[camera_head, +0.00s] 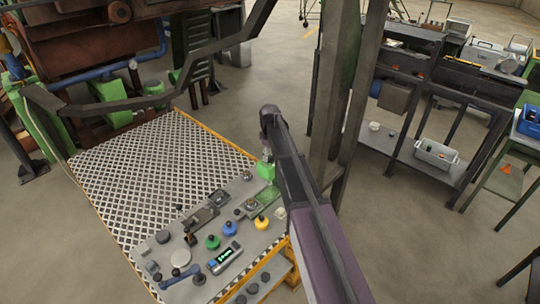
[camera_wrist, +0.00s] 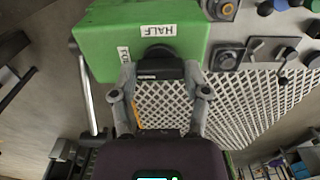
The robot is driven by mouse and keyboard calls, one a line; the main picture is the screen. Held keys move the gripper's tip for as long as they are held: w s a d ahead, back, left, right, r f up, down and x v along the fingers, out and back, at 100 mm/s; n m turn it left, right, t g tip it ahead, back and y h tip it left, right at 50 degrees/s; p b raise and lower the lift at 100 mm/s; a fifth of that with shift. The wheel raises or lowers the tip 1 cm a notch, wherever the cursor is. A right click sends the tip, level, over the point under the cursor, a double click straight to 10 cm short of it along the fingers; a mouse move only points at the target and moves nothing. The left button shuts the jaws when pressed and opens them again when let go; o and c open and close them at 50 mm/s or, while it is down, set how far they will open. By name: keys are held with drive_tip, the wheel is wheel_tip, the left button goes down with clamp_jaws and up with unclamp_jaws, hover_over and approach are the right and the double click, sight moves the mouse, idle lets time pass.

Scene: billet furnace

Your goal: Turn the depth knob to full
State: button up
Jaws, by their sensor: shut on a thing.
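The green box (camera_wrist: 115,32) stands at the upper left of the wrist view, with a black round depth knob (camera_wrist: 158,53) on its near face. A HALF label (camera_wrist: 157,29) is above the knob. A second label (camera_wrist: 124,52), seemingly FULL, is to its left and partly cut off from view. My gripper (camera_wrist: 160,71) is shut on the knob, one finger on each side. The knob's pointer cannot be made out. In the head view the green box (camera_head: 266,171) is at the far right corner of the control panel, with my gripper (camera_head: 267,153) just behind it.
The grey panel (camera_head: 225,213) carries several other controls close by, including a yellow knob (camera_head: 262,222), a blue knob (camera_head: 229,229) and a green knob (camera_head: 212,242). A patterned metal plate (camera_head: 150,165) lies left. Steel posts (camera_head: 330,100) stand right of my arm.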

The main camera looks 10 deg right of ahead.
idle(0.3)
drive_tip(key=o, duration=1.2)
drive_tip(key=shift+c, duration=0.2)
drive_tip(key=shift+m, duration=0.4)
